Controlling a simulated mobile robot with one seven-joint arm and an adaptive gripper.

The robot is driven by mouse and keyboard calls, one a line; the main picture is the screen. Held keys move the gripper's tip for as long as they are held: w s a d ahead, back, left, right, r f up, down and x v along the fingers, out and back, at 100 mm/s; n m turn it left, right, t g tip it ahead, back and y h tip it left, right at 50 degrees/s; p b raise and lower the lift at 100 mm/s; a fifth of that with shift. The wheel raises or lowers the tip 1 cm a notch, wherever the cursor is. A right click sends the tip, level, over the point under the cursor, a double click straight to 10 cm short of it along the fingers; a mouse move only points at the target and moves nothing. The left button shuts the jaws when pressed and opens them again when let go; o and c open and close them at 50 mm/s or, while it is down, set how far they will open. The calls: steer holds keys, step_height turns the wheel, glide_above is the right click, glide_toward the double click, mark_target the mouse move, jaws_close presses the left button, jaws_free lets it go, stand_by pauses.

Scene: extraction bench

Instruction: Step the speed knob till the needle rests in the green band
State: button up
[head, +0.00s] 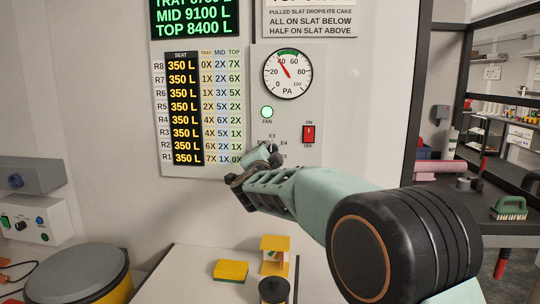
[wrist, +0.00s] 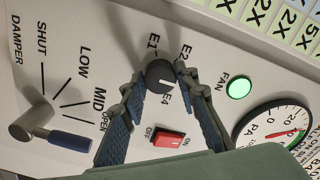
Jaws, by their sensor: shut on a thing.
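The dark round speed knob (wrist: 159,74) sits between the two fingertips of my gripper (wrist: 160,76) in the wrist view, with the pads at its sides. Its white line points toward the label E4. In the head view my gripper (head: 262,160) is at the panel's lower part and mostly hides the knob. The round PA gauge (head: 287,84) is above it; its red needle (head: 285,70) points up and left, a little short of 40, near the left end of the green band (head: 288,52). The gauge is partly cut off in the wrist view (wrist: 272,122).
A lit green FAN lamp (head: 267,112) and a red ON/OFF switch (head: 309,134) are close to the knob. A damper lever (wrist: 62,137) stands out from the panel in the wrist view. A yellow sponge (head: 231,270) lies on the bench below.

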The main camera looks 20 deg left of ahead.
steer(key=o, duration=1.1)
steer(key=shift+o, duration=0.2)
steer(key=v, duration=1.2)
